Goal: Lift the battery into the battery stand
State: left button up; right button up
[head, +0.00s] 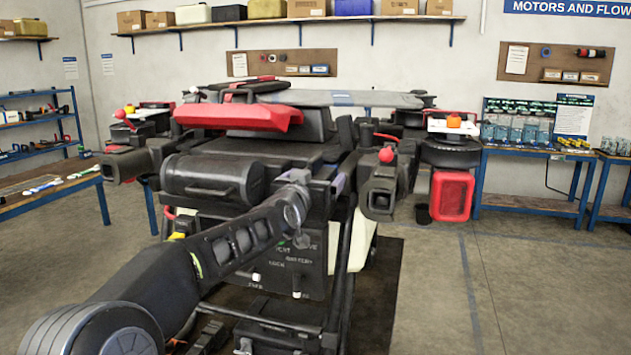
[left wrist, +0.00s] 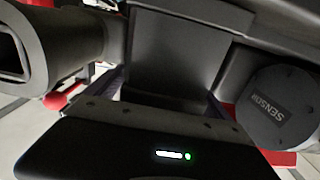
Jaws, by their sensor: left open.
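A black block with a lit white bar and a green light, which looks like the battery (left wrist: 150,150), fills the lower part of the left wrist view. In the head view I cannot pick it out for sure behind my arm. My left arm reaches in from the lower left, and my left gripper (head: 328,188) is open in front of the drone (head: 265,150). Its fingertips are hard to make out against the dark body. A black panel (head: 300,268) lettered "BATTERY" and "LOCK" sits on the frame below the drone, perhaps part of the battery stand. My right gripper does not show.
The drone's black arms and motors spread to both sides, with a red lamp (head: 452,195) at right. A round "SENSOR" part (left wrist: 278,108) is close on the right in the left wrist view. A blue bench (head: 535,154) stands behind; the floor at right is clear.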

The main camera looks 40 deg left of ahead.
pick_arm(q)
jog(key=shift+c, duration=0.3)
grip_shut()
jog(key=shift+r, duration=0.25)
dwell(1.1)
